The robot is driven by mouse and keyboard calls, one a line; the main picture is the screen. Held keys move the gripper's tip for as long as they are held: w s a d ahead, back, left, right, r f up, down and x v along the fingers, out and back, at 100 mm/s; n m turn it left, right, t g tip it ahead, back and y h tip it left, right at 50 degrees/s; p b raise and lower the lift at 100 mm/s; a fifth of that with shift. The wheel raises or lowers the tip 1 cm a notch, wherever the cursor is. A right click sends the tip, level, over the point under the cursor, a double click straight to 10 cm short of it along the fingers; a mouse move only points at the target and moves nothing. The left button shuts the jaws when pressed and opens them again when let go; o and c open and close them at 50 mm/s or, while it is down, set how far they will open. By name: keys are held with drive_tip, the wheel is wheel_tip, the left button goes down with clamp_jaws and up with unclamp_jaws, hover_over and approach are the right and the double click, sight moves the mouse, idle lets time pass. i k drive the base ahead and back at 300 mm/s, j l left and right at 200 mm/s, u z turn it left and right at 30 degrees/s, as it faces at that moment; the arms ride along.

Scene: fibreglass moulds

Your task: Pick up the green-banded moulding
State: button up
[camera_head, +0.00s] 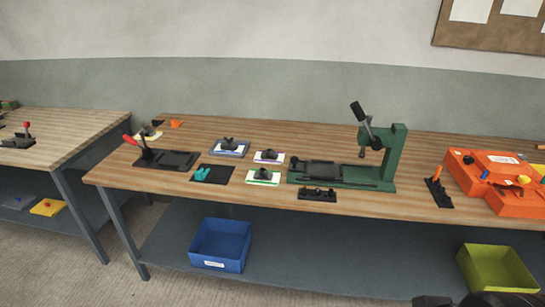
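The green-banded moulding (263,178) lies on the wooden bench top, left of the green press. It is a small white plate with a green edge band and a dark raised part on top. A similar moulding with a purple band (269,157) lies just behind it, apart from it. Dark parts at the bottom right edge of the picture look like part of my own arm.
The green press (395,160) stands close on the right, with a black block (317,194) in front. A black mat with a teal piece (203,174), a blue-grey tray (230,155) and a red-handled clamp (165,158) are on the left. Orange cases (490,185) stand right. A blue bin (220,245) sits below.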

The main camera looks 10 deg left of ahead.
sight(261, 176)
drive_tip(key=i+j, duration=0.25)
drive_tip(key=i, duration=0.15)
drive_tip(key=i+j, duration=0.25)
drive_tip(key=i, duration=0.15)
